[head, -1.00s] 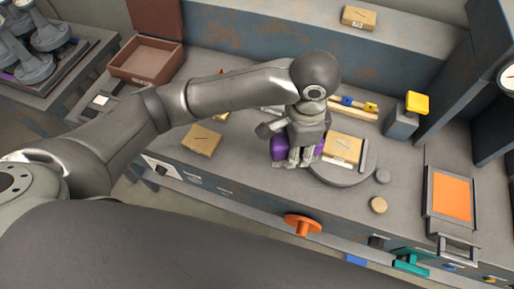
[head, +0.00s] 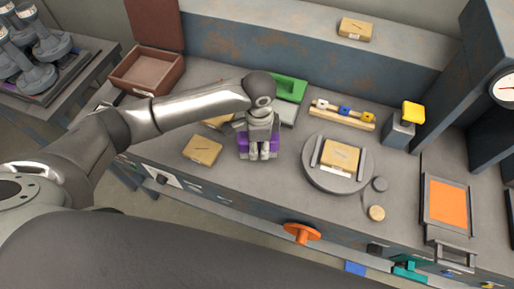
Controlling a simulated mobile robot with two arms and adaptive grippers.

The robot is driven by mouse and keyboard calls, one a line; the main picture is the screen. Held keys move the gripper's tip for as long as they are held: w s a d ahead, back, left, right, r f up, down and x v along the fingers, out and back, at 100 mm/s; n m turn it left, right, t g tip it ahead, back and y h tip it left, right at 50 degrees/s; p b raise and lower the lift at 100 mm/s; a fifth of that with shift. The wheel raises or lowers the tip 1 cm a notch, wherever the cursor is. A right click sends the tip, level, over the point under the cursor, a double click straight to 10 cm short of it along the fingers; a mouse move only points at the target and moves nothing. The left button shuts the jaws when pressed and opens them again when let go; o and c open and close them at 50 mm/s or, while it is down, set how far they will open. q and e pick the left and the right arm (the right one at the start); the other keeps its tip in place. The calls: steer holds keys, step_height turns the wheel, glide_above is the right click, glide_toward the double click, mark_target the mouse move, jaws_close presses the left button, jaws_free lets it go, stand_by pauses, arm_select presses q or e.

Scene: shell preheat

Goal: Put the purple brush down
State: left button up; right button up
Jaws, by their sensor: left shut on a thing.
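The purple brush (head: 243,146) is in the head view at the middle of the bench, between a tan box on its left and the round turntable on its right. My left gripper (head: 259,155) is over it with its fingers shut on it, and covers much of it. I cannot tell whether the brush's underside touches the bench top. My right gripper does not show.
The grey round turntable (head: 312,179) bears a tan block (head: 340,157). A tan box (head: 202,150) lies to the left of the brush. An open brown box (head: 146,75) stands back left.

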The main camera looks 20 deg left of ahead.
arm_select(q)
steer(key=f, duration=0.2)
steer(key=f+p, duration=0.1)
steer(key=shift+w+a+f, duration=0.1)
steer(key=shift+a+f, duration=0.05)
steer(key=shift+a, duration=0.15)
steer(key=shift+f, duration=0.15)
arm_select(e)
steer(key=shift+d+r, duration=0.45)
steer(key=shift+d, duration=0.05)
arm_select(q)
steer(key=shift+f, duration=0.2)
steer(key=o, duration=0.9)
steer(key=shift+r, duration=0.15)
step_height(320, 180, up, 12)
steer(key=shift+d+r+b, duration=0.1)
steer(key=shift+b, duration=0.65)
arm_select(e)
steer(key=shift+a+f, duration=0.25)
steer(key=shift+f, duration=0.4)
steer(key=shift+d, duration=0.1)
